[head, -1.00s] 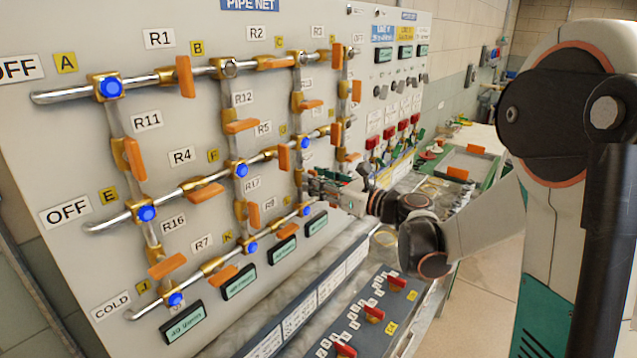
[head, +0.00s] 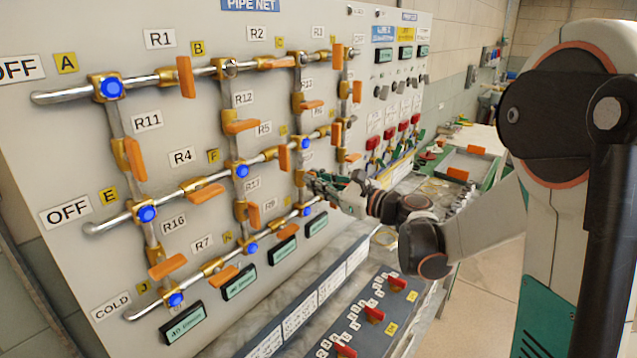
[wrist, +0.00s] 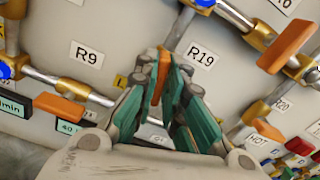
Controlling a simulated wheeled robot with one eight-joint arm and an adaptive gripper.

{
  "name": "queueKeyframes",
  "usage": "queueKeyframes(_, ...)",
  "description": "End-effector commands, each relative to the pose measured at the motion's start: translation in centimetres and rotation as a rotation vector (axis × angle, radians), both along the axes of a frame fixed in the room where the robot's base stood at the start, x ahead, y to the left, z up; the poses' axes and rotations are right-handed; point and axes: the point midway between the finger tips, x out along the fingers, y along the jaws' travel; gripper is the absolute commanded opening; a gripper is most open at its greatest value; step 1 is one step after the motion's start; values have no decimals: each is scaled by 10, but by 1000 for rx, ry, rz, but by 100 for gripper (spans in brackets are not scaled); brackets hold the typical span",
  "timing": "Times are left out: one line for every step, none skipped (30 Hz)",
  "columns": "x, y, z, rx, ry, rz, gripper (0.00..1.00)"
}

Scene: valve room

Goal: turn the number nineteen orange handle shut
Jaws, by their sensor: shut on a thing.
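The orange handle (wrist: 163,64) beside the R19 label (wrist: 201,57) is between the fingers of my gripper (wrist: 166,76) in the wrist view. The teal fingers are shut on it, and only a narrow part of the orange shows. It appears roughly in line with its pipe (wrist: 180,28), but the fingers hide much of it.
In the head view a console with red knobs (head: 374,314) lies below the arm.

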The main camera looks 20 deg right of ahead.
Motion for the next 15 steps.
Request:
queueKeyframes(0, 0, 0, -35, -25, 0, 0)
queueKeyframes(-1, 0, 0, -57, -42, 0, 0)
queueKeyframes(-1, 1, -1, -88, -64, 0, 0)
queueKeyframes(-1, 1, -1, -112, -81, 0, 0)
queueKeyframes(-1, 1, -1, -134, -98, 0, 0)
queueKeyframes(-1, 1, -1, -166, -120, 0, 0)
queueKeyframes(-1, 1, -1, -189, -138, 0, 0)
queueKeyframes(-1, 1, -1, -212, -154, 0, 0)
queueKeyframes(-1, 1, -1, -244, -177, 0, 0)
queueKeyframes(-1, 2, -1, -266, -193, 0, 0)
queueKeyframes(-1, 2, -1, -289, -210, 0, 0)
queueKeyframes(-2, 2, -2, -320, -233, 0, 0)
queueKeyframes(-2, 2, -2, -344, -248, 0, 0)
queueKeyframes(-2, 2, -2, -366, -265, 0, 0)
queueKeyframes(-2, 2, -2, -398, -288, 0, 0)
